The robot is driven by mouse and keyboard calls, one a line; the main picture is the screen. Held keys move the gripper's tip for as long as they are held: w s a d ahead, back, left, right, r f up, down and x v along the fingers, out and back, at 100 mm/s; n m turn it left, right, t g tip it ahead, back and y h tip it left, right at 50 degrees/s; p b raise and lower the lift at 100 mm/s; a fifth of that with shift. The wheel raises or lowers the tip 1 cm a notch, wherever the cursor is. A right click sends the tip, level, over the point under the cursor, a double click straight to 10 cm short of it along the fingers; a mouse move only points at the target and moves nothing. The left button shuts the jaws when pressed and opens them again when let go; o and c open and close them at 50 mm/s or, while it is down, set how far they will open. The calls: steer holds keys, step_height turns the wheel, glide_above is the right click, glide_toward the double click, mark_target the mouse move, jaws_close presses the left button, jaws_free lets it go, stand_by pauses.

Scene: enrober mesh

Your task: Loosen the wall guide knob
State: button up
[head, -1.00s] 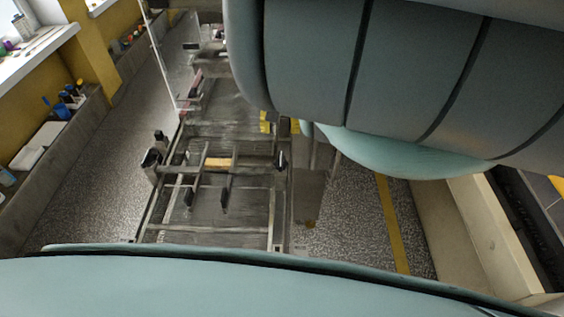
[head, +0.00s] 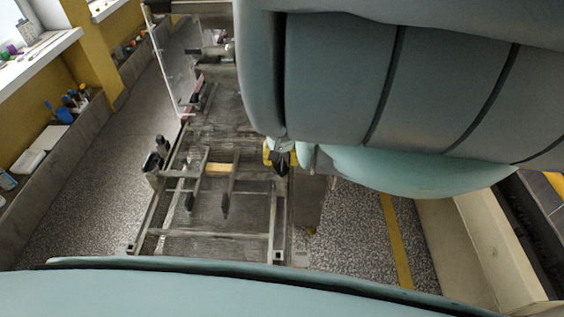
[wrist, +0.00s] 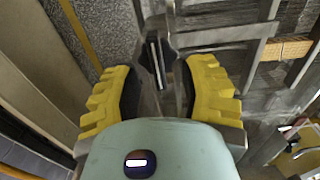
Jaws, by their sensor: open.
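The wall guide knob (head: 281,166) is a dark, pointed piece on the right rail of the metal mesh frame, partly hidden by my gripper in the head view. In the wrist view the dark knob (wrist: 152,62) with a bright metal strip lies between the fingertips. My gripper (wrist: 163,68) has two yellow ribbed fingers, spread apart on either side of the knob, with gaps visible. In the head view my gripper (head: 280,154) is at the knob, mostly covered by my arm.
The metal frame (head: 205,247) has crossbars, two dark upright guides and a wooden block (head: 219,168). Another dark knob (head: 153,161) stands on its left rail. A clear panel (head: 172,62) rises behind. Speckled floor lies on both sides; a ledge with bottles runs along the left wall.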

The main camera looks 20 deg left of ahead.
steer(key=shift+d+f, duration=0.1)
steer(key=shift+f, duration=0.75)
jaws_close()
